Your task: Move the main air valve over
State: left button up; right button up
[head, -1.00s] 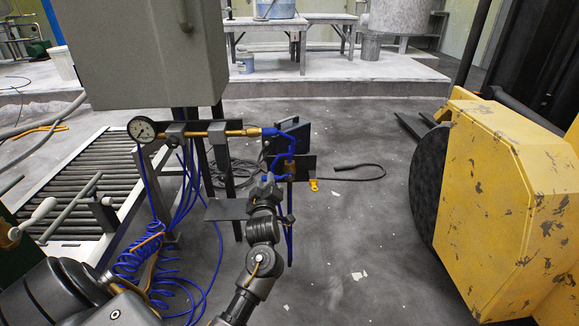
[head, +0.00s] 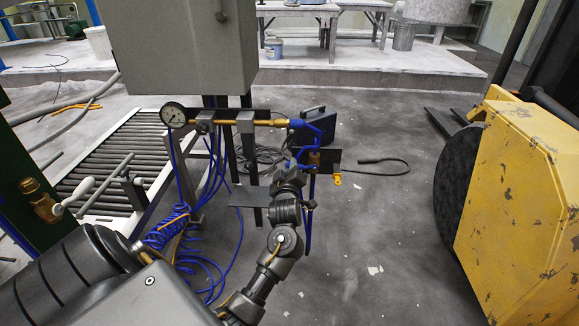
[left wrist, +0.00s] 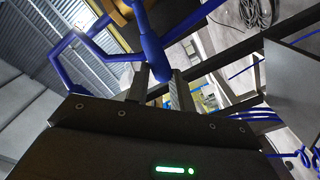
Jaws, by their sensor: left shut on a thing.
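In the left wrist view the fingers (left wrist: 157,88) stand on both sides of the handle's end. The fingers partly hide the handle, and I cannot tell its exact angle. My right gripper is not in view.
A round gauge (head: 173,114) and brass pipe (head: 262,122) run along the stand. A grey cabinet (head: 183,50) hangs above it. Coiled blue hoses (head: 170,228) hang at left near a roller conveyor (head: 112,165). A yellow machine (head: 525,200) stands at right.

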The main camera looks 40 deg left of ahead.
pick_arm(q)
jog(key=shift+w+d+r, duration=0.15)
jog(key=shift+d, duration=0.2)
